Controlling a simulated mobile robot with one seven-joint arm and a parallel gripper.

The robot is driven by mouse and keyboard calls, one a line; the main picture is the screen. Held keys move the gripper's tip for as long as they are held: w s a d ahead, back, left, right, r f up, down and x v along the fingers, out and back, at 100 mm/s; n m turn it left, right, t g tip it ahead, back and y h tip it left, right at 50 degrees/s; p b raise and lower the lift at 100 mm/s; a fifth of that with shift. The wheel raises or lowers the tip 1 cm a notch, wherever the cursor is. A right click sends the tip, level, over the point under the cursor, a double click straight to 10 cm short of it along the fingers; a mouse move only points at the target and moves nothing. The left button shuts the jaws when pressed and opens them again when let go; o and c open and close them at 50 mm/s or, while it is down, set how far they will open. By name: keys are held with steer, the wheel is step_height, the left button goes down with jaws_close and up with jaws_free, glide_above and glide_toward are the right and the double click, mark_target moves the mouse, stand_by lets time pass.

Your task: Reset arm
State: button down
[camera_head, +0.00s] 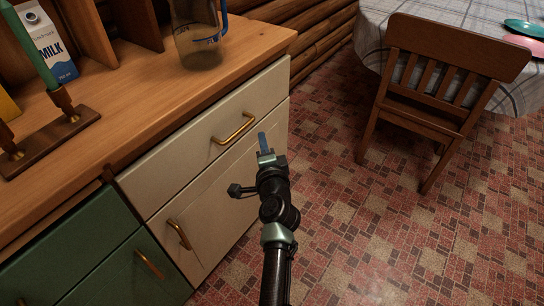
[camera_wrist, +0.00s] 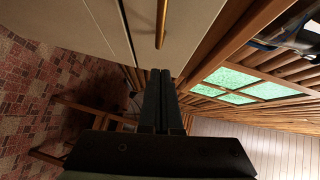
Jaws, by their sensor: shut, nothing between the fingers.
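My gripper (camera_head: 263,143) is shut and empty. In the head view it is in front of the cream drawer front (camera_head: 218,143), beside the right end of that drawer's brass handle (camera_head: 234,129). I cannot tell whether it touches the drawer. In the wrist view my gripper (camera_wrist: 160,75) shows its two dark fingers pressed together, pointing up the picture. A brass handle (camera_wrist: 161,22) shows just beyond the fingertips there, on the cream front (camera_wrist: 190,30).
A wooden counter (camera_head: 140,110) bears a milk carton (camera_head: 50,45), a glass jug (camera_head: 199,35) and a candle holder (camera_head: 50,140). Green drawers (camera_head: 70,240) stand at lower left. A wooden chair (camera_head: 440,75) and a cloth-covered table (camera_head: 460,15) are at upper right. The tiled floor (camera_head: 400,240) is clear at lower right.

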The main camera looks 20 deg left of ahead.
steer(key=f+p+v, duration=0.1)
steer(key=v, duration=0.6)
steer(key=shift+r, duration=0.45)
steer(key=s+d+r+n+t+h, duration=0.1)
steer(key=d+r+n+t, duration=0.25)
steer(key=r, duration=1.35)
steer(key=d+r+n+t, duration=0.3)
steer(key=r+n, duration=0.2)
steer(key=r, duration=1.1)
steer(key=s+d+r+n+t+h, duration=0.1)
steer(key=s+d+r+t+h, duration=0.25)
steer(key=s+r, duration=0.65)
steer(key=s+d+r+n+t+h, duration=0.25)
steer(key=s+d+r, duration=0.25)
steer(key=s+r, duration=0.45)
step_height(320, 180, up, 27)
steer(key=w+m+p, duration=0.1)
steer(key=w+p, duration=0.1)
steer(key=p, duration=2.3)
steer(key=shift+f+p, duration=0.25)
steer(key=shift+p, duration=0.05)
steer(key=shift+w, duration=0.15)
